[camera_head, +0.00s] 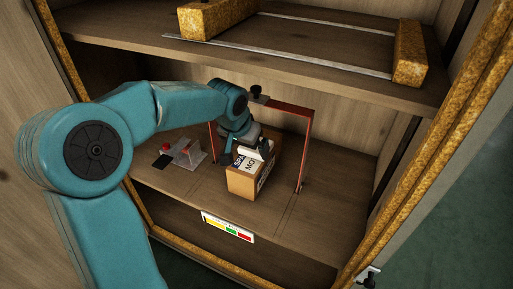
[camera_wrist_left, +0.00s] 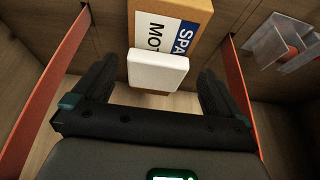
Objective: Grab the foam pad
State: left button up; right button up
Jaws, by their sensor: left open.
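The foam pad (camera_wrist_left: 158,70) is a small white block with rounded edges. In the left wrist view it sits in front of the labelled face of a brown cardboard box (camera_wrist_left: 200,12). My left gripper (camera_wrist_left: 157,75) is open, with one dark finger on each side of the pad and gaps visible on both sides. In the head view my left gripper (camera_head: 250,147) reaches through a red frame (camera_head: 301,150) to the box (camera_head: 240,184) on the middle shelf. The pad is largely hidden there by the gripper. My right gripper is not in view.
The red frame's posts stand close on both sides of my left gripper. A clear holder (camera_head: 187,154) with a red part stands left of the box. A colour-striped label (camera_head: 228,227) is on the shelf's front edge.

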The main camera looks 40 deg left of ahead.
pick_arm(q)
jog(key=w, duration=0.1)
jog(key=w+a, duration=0.1)
jog(key=w, duration=0.1)
jog(key=shift+w+f, duration=0.1)
jog(key=shift+f, duration=0.05)
jog(key=shift+b+x, duration=0.65)
jog(key=shift+x, duration=0.25)
jog(key=shift+w+f, duration=0.15)
jog(key=shift+f, duration=0.3)
jog(key=c, duration=0.7)
jog(key=shift+c, duration=0.2)
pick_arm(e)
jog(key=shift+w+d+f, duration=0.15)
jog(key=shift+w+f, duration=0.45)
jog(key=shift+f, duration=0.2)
pick_arm(q)
jog(key=shift+r, duration=0.15)
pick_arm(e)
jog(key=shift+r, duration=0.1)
